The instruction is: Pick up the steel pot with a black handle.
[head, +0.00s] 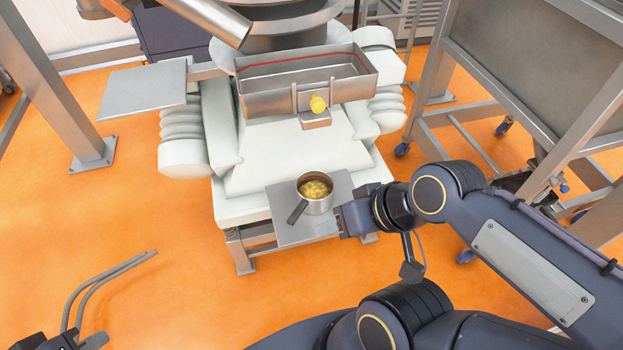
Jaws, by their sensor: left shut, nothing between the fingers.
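The steel pot (316,205) stands upright on a small grey metal shelf (283,232) in the middle of the head view. Its black handle (297,212) points down and left, toward me. Yellowish contents show inside it. My left gripper (152,256) is at the lower left, with two bent metal fingers close together, shut and empty, well apart from the pot. My right arm reaches in from the right, and its end (350,218) is just right of the pot. Its fingers cannot be made out, and I cannot tell whether it touches the pot.
A white machine (290,155) stands behind the shelf, with a steel trough (310,85) and a yellow knob (318,104). A flat metal plate (143,92) sticks out at left. A wheeled steel frame (520,130) stands at right. Orange floor is clear at left.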

